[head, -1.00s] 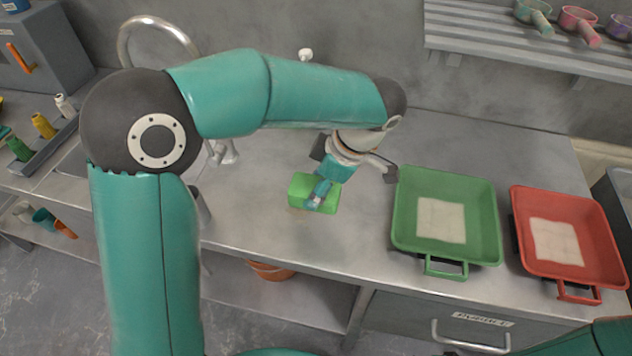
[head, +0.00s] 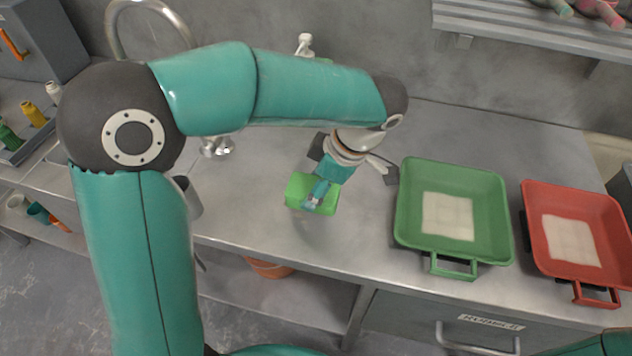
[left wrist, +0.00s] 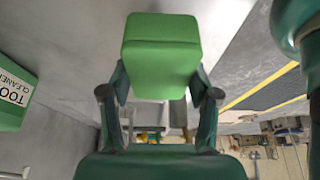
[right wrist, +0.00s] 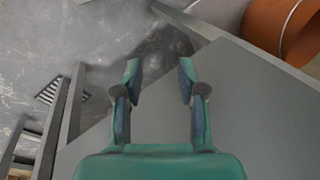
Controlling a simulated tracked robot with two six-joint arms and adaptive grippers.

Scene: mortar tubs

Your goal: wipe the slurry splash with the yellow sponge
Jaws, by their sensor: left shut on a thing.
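A green block (head: 299,190), like a sponge, is at the middle of the steel counter (head: 250,215). I see no yellow sponge. My left gripper (head: 321,193) is shut on the green block from above. In the left wrist view the block (left wrist: 161,55) sits between both fingers (left wrist: 161,82). The head view does not show clearly whether the block touches the counter. I cannot make out a slurry splash; the block and gripper hide the counter under them. My right gripper (right wrist: 158,75) is open and empty in the right wrist view.
A green tray (head: 404,225) and a red tray (head: 535,235), each with a pale square inside, stand right of the block. A tap (head: 218,146) and small bottles (head: 34,114) are at left. An orange bucket (head: 268,268) is below the counter. Clear counter lies around the block.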

